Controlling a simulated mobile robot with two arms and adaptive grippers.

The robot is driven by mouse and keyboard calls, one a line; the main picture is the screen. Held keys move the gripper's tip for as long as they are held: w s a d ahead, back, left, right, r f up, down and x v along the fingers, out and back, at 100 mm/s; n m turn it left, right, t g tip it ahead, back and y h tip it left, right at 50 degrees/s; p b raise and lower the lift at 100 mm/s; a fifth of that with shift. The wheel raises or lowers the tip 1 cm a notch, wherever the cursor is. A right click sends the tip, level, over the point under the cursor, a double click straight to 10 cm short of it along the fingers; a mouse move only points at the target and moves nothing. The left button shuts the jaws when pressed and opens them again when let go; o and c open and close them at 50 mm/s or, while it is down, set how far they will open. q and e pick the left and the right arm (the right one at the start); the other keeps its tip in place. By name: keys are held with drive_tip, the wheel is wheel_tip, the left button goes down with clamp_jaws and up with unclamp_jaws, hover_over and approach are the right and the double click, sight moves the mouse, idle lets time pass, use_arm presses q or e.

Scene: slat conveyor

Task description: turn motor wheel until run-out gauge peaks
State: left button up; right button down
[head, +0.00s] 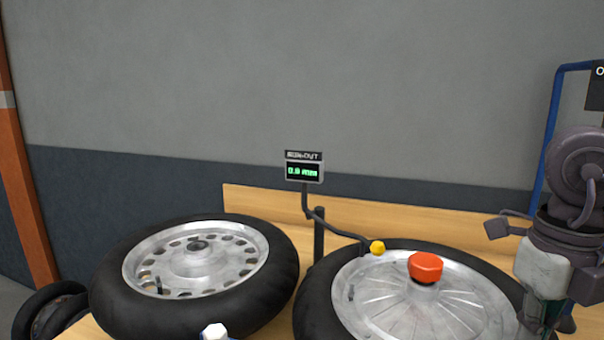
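The motor wheel (385,300) lies flat at the lower right, a black tyre around a silver finned disc with an orange-red knob (425,267) on its hub. Its front is cut off by the frame. The run-out gauge (304,172) stands behind on a dark post, with a green readout near zero; its last digit is hard to read. A bent arm from it ends in a yellow tip (377,247) at the wheel's far rim. My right gripper (545,318) is beside the wheel's right edge, apart from the knob; its fingers are not clear.
Another wheel (285,270) with a holed silver rim lies left of the motor wheel. A wooden backboard (400,222) runs behind. More tyres (40,310) are at lower left, near an orange post (25,190). A blue frame (550,130) stands at right.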

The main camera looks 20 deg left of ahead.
drive_tip(key=shift+f, duration=0.2)
drive_tip(key=shift+f+b, duration=0.65)
drive_tip(key=shift+f, duration=0.05)
drive_tip(key=shift+f+b, duration=0.5)
drive_tip(key=shift+f, duration=0.15)
drive_tip(key=shift+s+a, duration=0.6)
drive_tip(key=shift+a, duration=0.3)
drive_tip(key=shift+s+a, duration=0.65)
drive_tip(key=shift+a, duration=0.3)
drive_tip(key=shift+s+a, duration=0.6)
drive_tip(key=shift+a, duration=0.3)
drive_tip(key=shift+s+a, duration=0.2)
drive_tip(key=shift+a, duration=0.85)
drive_tip(key=shift+s+a, duration=0.25)
drive_tip(key=shift+a, duration=0.85)
drive_tip(key=shift+s+a, duration=0.2)
drive_tip(key=shift+a, duration=0.85)
